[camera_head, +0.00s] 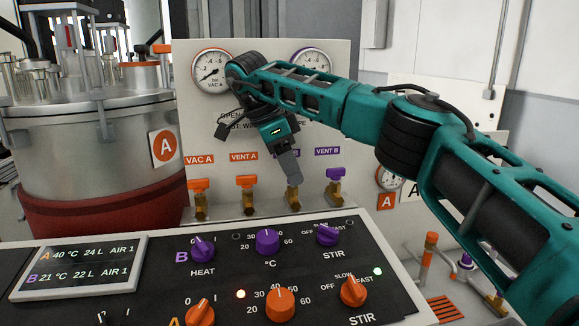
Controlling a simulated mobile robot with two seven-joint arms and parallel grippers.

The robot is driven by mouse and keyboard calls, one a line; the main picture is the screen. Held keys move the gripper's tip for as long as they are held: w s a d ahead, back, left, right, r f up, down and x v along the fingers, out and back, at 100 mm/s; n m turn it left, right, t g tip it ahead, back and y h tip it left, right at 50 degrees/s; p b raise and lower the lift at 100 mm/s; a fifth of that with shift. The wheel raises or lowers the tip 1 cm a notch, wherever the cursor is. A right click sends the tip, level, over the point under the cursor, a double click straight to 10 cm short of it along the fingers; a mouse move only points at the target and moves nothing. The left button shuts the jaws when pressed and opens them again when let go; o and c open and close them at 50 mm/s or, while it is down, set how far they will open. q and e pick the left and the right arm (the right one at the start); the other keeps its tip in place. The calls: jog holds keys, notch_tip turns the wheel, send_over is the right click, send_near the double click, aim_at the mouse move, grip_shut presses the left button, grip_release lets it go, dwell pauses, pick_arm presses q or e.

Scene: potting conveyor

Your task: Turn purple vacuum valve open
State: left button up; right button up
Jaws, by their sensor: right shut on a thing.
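My right gripper (294,178) points down in front of the valve panel and is shut on the handle of the third valve from the left. That is the purple vacuum valve (293,202). Its brass body shows below the fingers; the fingers hide its handle, so I cannot tell which way the handle points. The purple label above it is mostly covered by the gripper. The purple VENT B valve (335,183) stands just to the right, apart from the fingers. My left gripper is not in view.
The orange VENT A valve (246,190) and VAC A valve (200,195) stand to the left. A control console (366,235) with purple and orange knobs lies in front, below the valves. A steel tank (85,150) stands at left. Gauges (212,71) sit above.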

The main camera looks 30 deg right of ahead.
dwell(0.4)
jog(key=o, duration=1.1)
jog(key=shift+c, duration=0.2)
jog(key=v, duration=0.7)
jog(key=shift+r, duration=0.25)
jog(key=shift+a+f, duration=0.1)
